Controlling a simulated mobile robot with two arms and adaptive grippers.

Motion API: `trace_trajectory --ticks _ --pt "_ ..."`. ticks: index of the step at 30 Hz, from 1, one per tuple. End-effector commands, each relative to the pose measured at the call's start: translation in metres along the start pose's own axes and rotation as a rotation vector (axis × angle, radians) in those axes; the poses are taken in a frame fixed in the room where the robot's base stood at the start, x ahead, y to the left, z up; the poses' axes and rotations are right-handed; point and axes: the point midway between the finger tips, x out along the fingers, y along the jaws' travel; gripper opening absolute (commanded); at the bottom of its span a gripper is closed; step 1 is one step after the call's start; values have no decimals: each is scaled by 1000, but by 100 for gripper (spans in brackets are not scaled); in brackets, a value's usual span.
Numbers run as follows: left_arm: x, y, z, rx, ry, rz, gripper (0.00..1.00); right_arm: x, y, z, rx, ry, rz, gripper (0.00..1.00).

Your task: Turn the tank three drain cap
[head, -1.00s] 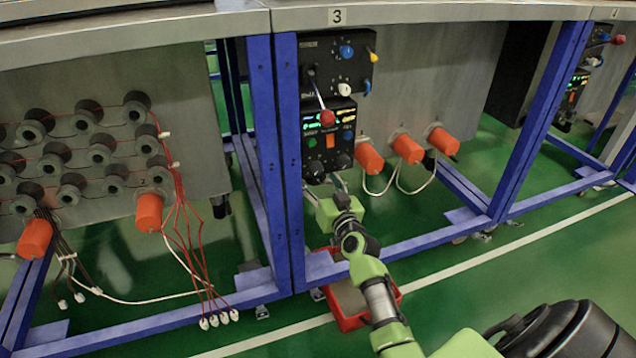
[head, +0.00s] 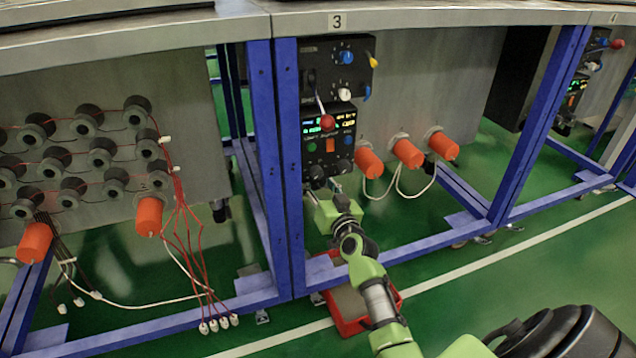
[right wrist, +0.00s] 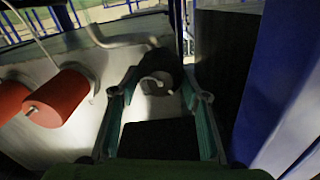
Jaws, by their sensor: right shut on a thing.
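Tank three is the grey panel (head: 430,90) under the table marked 3 (head: 337,21). A dark round drain cap (right wrist: 157,82) with a light curved mark on its face is between the fingers of my right gripper (right wrist: 160,95) in the right wrist view. The fingers are shut on it, one on each side. In the head view my right gripper (head: 325,192) is low at the tank's left end, below the black control box (head: 312,150). The cap itself cannot be made out there. My left gripper is not in view.
Orange cylinders (head: 407,152) with white hoses stick out right of my gripper and also show in the right wrist view (right wrist: 62,98). A blue frame post (head: 288,150) stands close on the left. A red tray (head: 350,328) is on the floor below my arm.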

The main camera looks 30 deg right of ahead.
Motion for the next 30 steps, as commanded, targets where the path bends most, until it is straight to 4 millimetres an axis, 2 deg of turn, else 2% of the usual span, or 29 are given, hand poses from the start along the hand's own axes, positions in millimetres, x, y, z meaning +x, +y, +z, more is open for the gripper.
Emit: trace_trajectory --ticks 18,30 --pt "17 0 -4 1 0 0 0 0 2 0 441 -2 0 21" --pt "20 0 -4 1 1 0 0 0 2 2 591 -3 0 21"
